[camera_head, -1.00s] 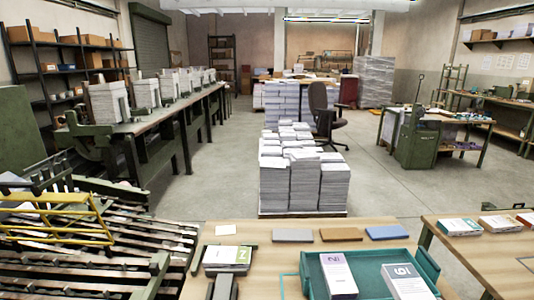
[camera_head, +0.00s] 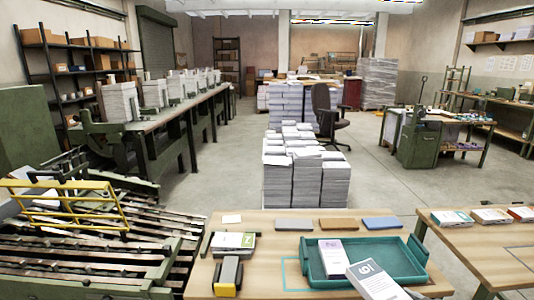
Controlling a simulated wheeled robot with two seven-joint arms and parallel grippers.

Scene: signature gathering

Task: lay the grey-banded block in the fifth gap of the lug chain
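The grey-banded block (camera_head: 373,280), a white stack with a rotated number on top, lies at an angle across the front edge of the teal tray (camera_head: 402,257) in the head view. Its lower end is near the bottom edge, and I cannot tell whether it is held or raised. The lug chain (camera_head: 75,262) is the dark slatted run at the lower left, under a yellow frame. Its separate gaps are hard to tell apart. Neither gripper shows clearly; a small pale shape at the bottom edge beside the block is unclear.
A purple-banded block (camera_head: 331,257) is in the tray. A green-marked block (camera_head: 233,242) and a grey and yellow device (camera_head: 228,277) stand on the wooden table (camera_head: 268,227). Thin grey, brown and blue slabs (camera_head: 336,225) line its back edge. A side table (camera_head: 490,250) stands right.

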